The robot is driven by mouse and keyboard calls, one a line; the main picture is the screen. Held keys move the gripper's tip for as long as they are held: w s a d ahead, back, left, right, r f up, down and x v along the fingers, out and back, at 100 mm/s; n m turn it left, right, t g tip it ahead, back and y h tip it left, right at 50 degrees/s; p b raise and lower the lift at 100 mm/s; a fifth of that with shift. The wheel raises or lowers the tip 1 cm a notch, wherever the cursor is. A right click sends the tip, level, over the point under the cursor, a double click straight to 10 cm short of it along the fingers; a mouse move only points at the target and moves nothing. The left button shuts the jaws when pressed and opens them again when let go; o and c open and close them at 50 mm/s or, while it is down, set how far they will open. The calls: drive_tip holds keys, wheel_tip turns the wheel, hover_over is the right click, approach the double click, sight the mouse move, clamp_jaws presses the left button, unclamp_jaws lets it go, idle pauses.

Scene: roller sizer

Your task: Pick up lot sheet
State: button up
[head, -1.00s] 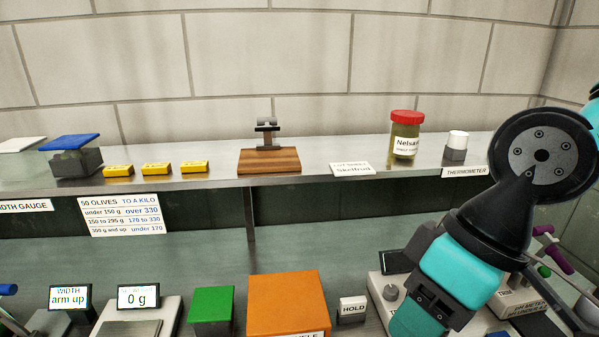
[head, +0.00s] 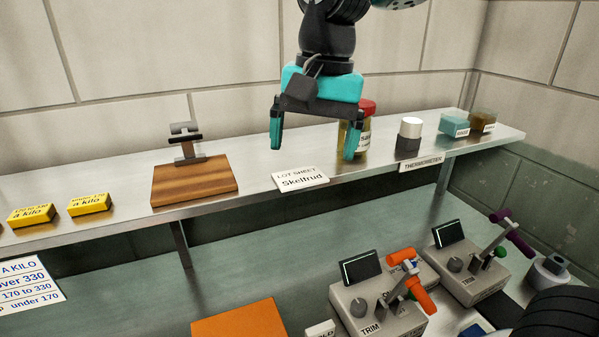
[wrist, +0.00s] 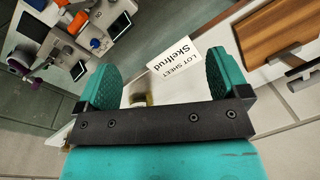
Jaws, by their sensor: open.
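The lot sheet (head: 301,179) is a small white card printed "LOT SHEET Skelfrud". It lies on the metal shelf near its front edge, between the wooden block and the jar. My gripper (head: 315,150) is teal and black, points down and hangs above the shelf beside the jar. Its two fingers are apart with nothing between them. In the wrist view the lot sheet (wrist: 174,62) shows beyond and between the open fingertips (wrist: 160,80), closer to the right one. The gripper does not appear to touch it.
The red-lidded jar (head: 364,138) stands partly behind my gripper's right finger. A wooden block with a metal stand (head: 195,182) is left of the sheet, and a white-capped thermometer pot (head: 409,136) is right. Trim units (head: 377,309) stand on the lower bench.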

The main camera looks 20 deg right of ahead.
drive_tip(key=w+d+r+m+h, duration=0.1)
drive_tip(key=w+d+r+m, duration=0.1)
drive_tip(key=w+r+m, duration=0.85)
drive_tip(key=m+p, duration=0.2)
drive_tip(key=p, duration=0.1)
hover_over(302, 176)
drive_tip(key=f, duration=1.4)
drive_tip(key=shift+w+d, duration=0.25)
drive_tip(key=shift+w, duration=0.15)
drive_tip(key=shift+s+a+f+p, duration=0.15)
drive_tip(key=shift+f+p, duration=0.15)
drive_tip(key=shift+f, duration=0.6)
drive_tip(key=shift+s+f+p, duration=0.1)
drive_tip(key=shift+f+p, duration=0.15)
drive_tip(key=shift+f, duration=0.65)
drive_tip(key=shift+s+a+f+p, duration=0.15)
drive_tip(key=shift+f+p, duration=0.15)
drive_tip(key=shift+f, duration=0.6)
drive_tip(key=c, duration=1)
